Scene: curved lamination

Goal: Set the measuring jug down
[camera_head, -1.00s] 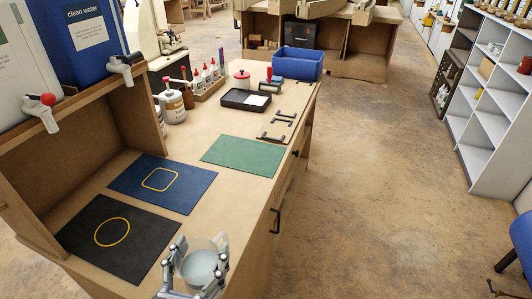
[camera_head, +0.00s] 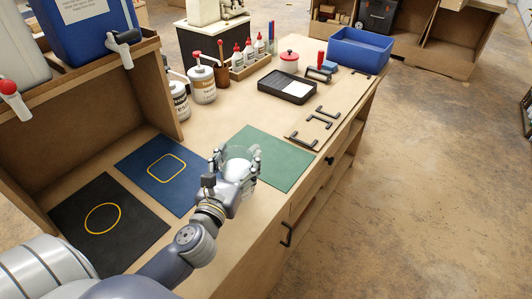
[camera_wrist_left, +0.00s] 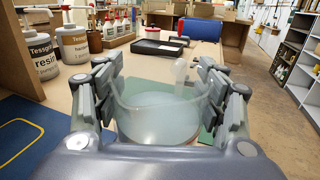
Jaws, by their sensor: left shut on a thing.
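The clear measuring jug (camera_head: 240,165) holds a cloudy pale liquid and looks roughly upright. My left gripper (camera_head: 236,166) is shut around its sides, with the jug over the near left part of the green mat (camera_head: 284,162). In the left wrist view the jug (camera_wrist_left: 160,112) sits between the two finger sets, its handle side facing away. I cannot tell whether its base touches the mat. My right gripper is not in view.
A blue mat (camera_head: 140,163) with a yellow square outline and a black mat (camera_head: 75,222) with a yellow circle lie left. Clamps (camera_head: 322,117), a black tray (camera_head: 287,86), resin containers (camera_head: 202,84) and a blue bin (camera_head: 368,52) stand farther back.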

